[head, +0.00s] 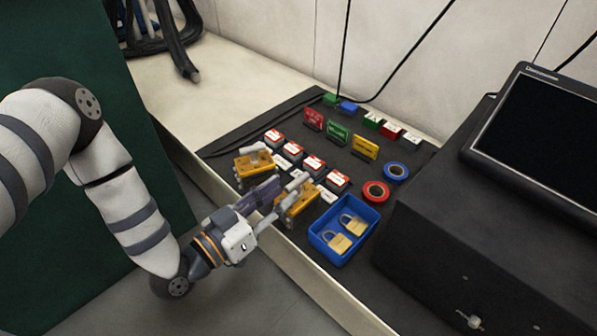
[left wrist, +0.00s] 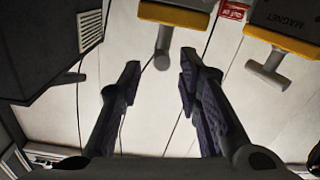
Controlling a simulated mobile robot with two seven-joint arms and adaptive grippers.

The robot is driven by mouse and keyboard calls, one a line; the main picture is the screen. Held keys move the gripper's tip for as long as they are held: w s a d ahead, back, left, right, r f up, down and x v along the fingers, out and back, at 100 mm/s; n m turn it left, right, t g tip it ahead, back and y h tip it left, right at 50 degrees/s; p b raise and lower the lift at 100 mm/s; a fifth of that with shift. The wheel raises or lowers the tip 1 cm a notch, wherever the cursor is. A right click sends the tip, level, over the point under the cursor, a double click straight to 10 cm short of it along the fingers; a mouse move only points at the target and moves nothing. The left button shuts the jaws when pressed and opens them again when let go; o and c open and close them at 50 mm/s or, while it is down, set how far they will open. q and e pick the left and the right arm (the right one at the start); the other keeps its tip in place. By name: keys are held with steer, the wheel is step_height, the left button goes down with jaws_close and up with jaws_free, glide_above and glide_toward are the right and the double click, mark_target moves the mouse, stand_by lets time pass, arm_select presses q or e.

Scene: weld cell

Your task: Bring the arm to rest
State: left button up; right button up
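My left arm (head: 122,185) reaches in from the left, bent at the elbow, with its wrist low over the near edge of the bench. My left gripper (head: 268,204) is at the front of the black mat, close to two yellow-orange magnets with grey handles, a rear one (head: 254,165) and a front one (head: 297,205). In the left wrist view the gripper's fingers (left wrist: 160,75) stand apart with nothing held between them. Magnet handles show beyond the tips there, one handle (left wrist: 164,50) near the middle and another (left wrist: 267,72) at the right. My right gripper is not in view.
A blue tray (head: 317,240) with padlocks lies right of the gripper. Red and blue tape rolls (head: 376,192), several red-topped boxes (head: 314,167) and coloured tags (head: 338,132) occupy the mat. A dark cabinet (head: 480,235) with a monitor (head: 540,130) stands at the right. A green panel (head: 75,250) is behind my arm.

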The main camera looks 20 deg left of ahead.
arm_select(q)
steer(key=v, duration=0.2)
steer(key=shift+s+a, duration=0.15)
steer(key=shift+s, duration=0.25)
